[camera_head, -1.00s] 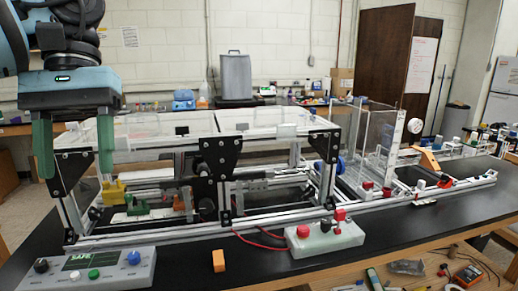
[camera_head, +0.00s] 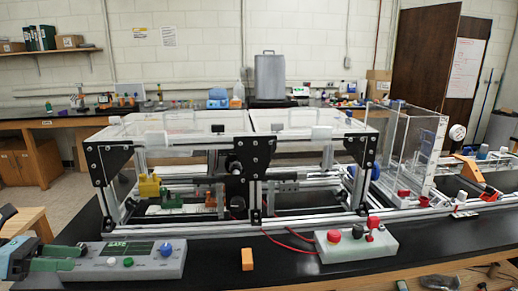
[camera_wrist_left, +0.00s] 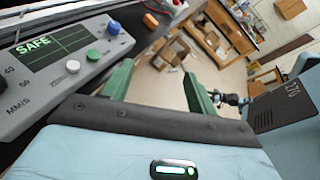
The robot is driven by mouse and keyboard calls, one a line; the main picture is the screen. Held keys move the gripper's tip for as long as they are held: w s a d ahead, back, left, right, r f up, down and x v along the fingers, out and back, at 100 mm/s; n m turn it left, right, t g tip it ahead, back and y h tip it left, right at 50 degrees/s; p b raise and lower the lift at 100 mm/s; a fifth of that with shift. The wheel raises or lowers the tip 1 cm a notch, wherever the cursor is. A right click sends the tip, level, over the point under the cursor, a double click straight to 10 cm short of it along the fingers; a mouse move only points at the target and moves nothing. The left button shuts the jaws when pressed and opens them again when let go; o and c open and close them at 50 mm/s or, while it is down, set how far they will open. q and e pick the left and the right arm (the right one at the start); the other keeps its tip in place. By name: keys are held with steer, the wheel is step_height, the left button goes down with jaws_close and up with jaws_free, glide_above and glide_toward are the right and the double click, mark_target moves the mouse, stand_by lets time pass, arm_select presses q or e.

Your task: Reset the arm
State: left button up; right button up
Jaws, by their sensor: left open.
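My left gripper (camera_head: 76,257) is low at the left edge of the head view, beside the left end of the grey control box (camera_head: 130,262). Its green fingers point right, apart and with nothing between them. In the left wrist view the open fingers (camera_wrist_left: 157,72) show against the distant floor, with the control box and its lit "SAFE" screen to their left. Most of the left arm is outside the head view. My right gripper is in neither view.
An aluminium extrusion frame (camera_head: 240,229) with clear panels stands on the black bench. A small orange block (camera_head: 247,260) lies in front of it. A pale button box (camera_head: 357,246) with red knobs is to the right. Bench space shows between the boxes.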

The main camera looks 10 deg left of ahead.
arm_select(q)
steer(key=s+d+f+n+t+y, duration=0.1)
steer(key=s+f+n+t+y, duration=0.25)
steer(key=s+f+n, duration=0.7)
steer(key=s+d+f+n+t+y, duration=0.1)
steer(key=s+f+n+t+y, duration=0.3)
steer(key=f+n, duration=1.2)
steer(key=s+d+f+n+g, duration=0.2)
steer(key=s+d+f+n, duration=0.1)
steer(key=d, duration=0.5)
steer(key=s+d+f+n+g+y, duration=0.1)
steer(key=s+d+f+n+g, duration=0.1)
steer(key=d+f+n, duration=0.3)
steer(key=s+d+f+n+g+y, duration=0.1)
steer(key=s+d+f+n+g, duration=0.1)
steer(key=s+d+f+n, duration=0.2)
steer(key=d+n, duration=0.3)
steer(key=d, duration=0.3)
steer(key=shift+s+d, duration=0.15)
steer(key=shift+d, duration=0.15)
steer(key=shift+y, duration=0.25)
